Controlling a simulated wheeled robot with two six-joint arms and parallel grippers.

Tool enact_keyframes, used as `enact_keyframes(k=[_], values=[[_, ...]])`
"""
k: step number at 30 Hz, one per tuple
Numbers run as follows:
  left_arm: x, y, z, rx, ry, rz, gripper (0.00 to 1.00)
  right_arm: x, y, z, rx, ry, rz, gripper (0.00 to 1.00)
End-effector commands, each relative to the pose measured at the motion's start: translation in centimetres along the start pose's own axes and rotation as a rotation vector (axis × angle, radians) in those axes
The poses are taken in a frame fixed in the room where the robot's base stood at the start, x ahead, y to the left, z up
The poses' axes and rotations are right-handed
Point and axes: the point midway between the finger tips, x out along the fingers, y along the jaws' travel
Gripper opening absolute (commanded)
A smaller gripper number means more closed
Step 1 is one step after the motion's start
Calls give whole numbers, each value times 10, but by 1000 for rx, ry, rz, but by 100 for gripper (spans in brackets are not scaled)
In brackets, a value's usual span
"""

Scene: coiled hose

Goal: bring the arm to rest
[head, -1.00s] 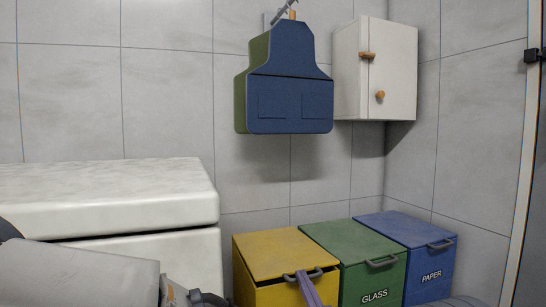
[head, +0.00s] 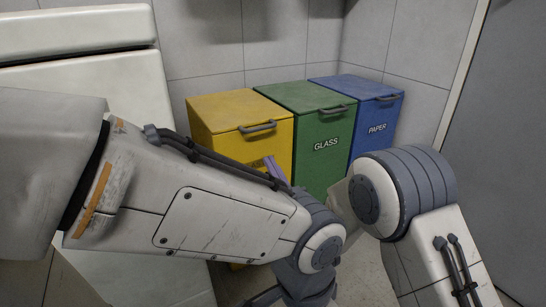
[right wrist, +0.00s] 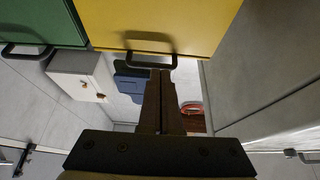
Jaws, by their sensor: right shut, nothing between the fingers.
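The right gripper's narrow fingers (head: 273,168) show purplish in the head view, pressed together in front of the yellow bin and below its handle. In the right wrist view the shut fingers (right wrist: 160,75) have nothing between them. Their tips look close to the dark handle (right wrist: 150,60); I cannot tell if they touch it. The rest of the right gripper is hidden behind my left arm (head: 215,215). That arm reaches across the head view from the left, and its gripper cannot be made out. A red coil, probably the hose (right wrist: 191,108), shows small in the right wrist view.
The yellow bin (head: 228,103), green GLASS bin (head: 318,125) and blue PAPER bin (head: 375,115) stand side by side against the tiled wall. A white chest (head: 75,35) is at the left. A grey panel (head: 505,130) bounds the right. Some floor shows between my arms.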

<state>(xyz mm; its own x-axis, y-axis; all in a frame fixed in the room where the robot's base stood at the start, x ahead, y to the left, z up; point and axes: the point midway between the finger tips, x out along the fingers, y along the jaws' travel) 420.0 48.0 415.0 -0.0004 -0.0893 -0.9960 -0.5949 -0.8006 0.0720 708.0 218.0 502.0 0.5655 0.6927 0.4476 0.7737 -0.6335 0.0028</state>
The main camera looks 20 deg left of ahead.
Motion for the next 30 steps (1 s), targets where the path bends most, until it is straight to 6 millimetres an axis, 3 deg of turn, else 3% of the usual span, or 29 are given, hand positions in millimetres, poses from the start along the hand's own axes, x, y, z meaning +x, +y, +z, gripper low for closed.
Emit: enact_keyframes(k=[4,8,13,17,23,30], values=[[4,0,0,0,0,0,0,-4,-3,3,2,2,-6,0],[-4,0,0,0,0,0,0,3,-2,-5,-1,-30,0,0],[-39,3,-2,0,0,0,0,21,5,-32,-18,-240,40,0],[-71,5,-4,0,0,0,0,18,13,-55,-24,-492,91,0],[-118,8,-6,0,0,0,0,-28,17,-98,-2,-889,162,0],[-173,12,-9,0,0,0,0,-126,0,-173,71,-1360,219,0]])
